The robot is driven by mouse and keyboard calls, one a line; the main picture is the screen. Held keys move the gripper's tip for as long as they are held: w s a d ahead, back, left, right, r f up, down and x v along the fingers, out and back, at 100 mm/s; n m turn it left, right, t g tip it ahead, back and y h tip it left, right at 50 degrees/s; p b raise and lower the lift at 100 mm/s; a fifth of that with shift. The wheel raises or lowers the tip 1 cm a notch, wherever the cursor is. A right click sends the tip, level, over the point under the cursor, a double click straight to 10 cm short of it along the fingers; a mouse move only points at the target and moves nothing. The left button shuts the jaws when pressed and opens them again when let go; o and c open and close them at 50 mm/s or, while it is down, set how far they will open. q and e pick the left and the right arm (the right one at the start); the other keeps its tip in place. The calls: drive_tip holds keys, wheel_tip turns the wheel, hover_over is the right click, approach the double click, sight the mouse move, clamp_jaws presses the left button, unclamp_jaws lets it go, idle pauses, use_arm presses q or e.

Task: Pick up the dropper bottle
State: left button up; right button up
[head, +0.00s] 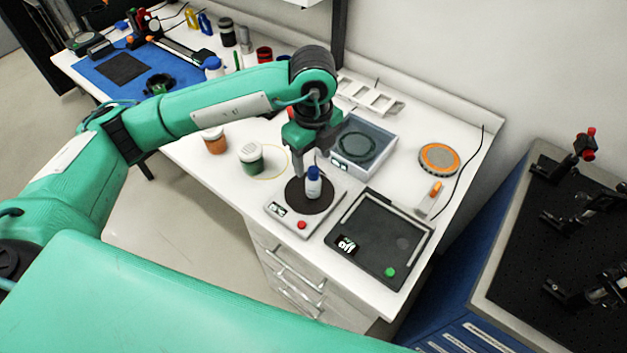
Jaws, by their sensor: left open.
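The dropper bottle (314,187), white with a blue cap, stands upright on the dark round plate of a small scale-like device (273,210). My left gripper (312,168) points down right above the bottle, its fingers open near the blue cap. Whether the fingers touch the cap I cannot tell. My right gripper is not in view.
A dark flat device marked "off" (370,248) lies to the right of the bottle. A glass-topped box (365,143) stands behind it. Two lidded jars, one orange-brown (215,141) and one green (250,158), stand to the left. An orange-rimmed disc (439,158) lies at the back right.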

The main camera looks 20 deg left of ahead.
sight(313, 169)
use_arm(q)
wheel_tip(313, 169, down, 3)
drive_tip(key=shift+f, duration=0.15)
drive_tip(key=shift+f+p, duration=0.45)
drive_tip(key=shift+p, duration=0.25)
wheel_tip(313, 169, down, 4)
drive_tip(key=shift+r+p, duration=0.25)
drive_tip(key=shift+p, duration=0.55)
drive_tip(key=shift+f, duration=0.45)
drive_tip(key=shift+c, duration=0.5)
drive_tip(key=c, duration=1)
